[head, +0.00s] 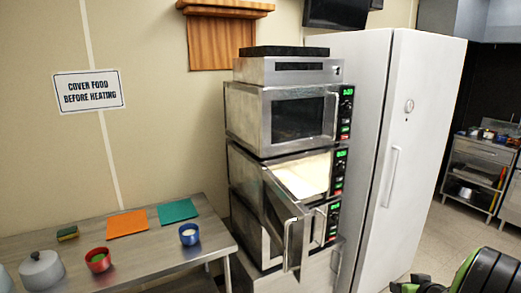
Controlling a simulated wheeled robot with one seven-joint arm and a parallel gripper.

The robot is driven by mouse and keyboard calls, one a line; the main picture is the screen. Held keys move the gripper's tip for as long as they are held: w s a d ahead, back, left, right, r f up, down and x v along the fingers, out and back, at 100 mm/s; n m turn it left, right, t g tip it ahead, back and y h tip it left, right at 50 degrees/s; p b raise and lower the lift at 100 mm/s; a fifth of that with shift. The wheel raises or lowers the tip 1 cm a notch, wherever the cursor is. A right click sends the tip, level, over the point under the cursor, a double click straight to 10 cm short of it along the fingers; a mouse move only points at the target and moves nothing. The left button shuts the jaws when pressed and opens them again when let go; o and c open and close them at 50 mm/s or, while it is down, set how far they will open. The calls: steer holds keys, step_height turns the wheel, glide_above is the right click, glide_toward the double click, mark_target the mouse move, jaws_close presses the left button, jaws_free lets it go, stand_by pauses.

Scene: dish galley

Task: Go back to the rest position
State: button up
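Only part of my own green and black arm (490,270) shows, at the bottom right corner of the head view. The fingertips of my gripper do not show, so whether it holds anything is hidden. The arm is in front of the floor, to the right of the stacked microwaves and clear of them in the picture. The middle microwave (310,176) has its door (286,215) hanging open toward the front, and its pale, lit inside looks empty as far as I can see.
The upper microwave (262,112) is shut. A tall white fridge (425,130) stands right of the stack. The steel table (150,247) at left carries a grey lidded pot (42,272), a red bowl (98,262), a blue cup (189,236) and orange (127,223) and teal mats (177,211).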

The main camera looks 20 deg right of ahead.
steer(key=w+a+r+n+g+y, duration=0.1)
steer(key=w+a+r, duration=0.15)
steer(key=a, duration=0.65)
steer(key=w+a+r+n+y, duration=0.2)
steer(key=a+r, duration=0.2)
steer(key=a, duration=0.4)
steer(key=w+a+r+n+g+y, duration=0.1)
steer(key=w+a+r, duration=0.15)
steer(key=a, duration=0.65)
steer(key=s+a+r+n+g, duration=0.1)
steer(key=s+a+r, duration=0.1)
steer(key=s+a, duration=1.1)
steer(key=shift+s+g, duration=0.3)
steer(key=shift+s, duration=0.6)
steer(key=shift+r, duration=0.15)
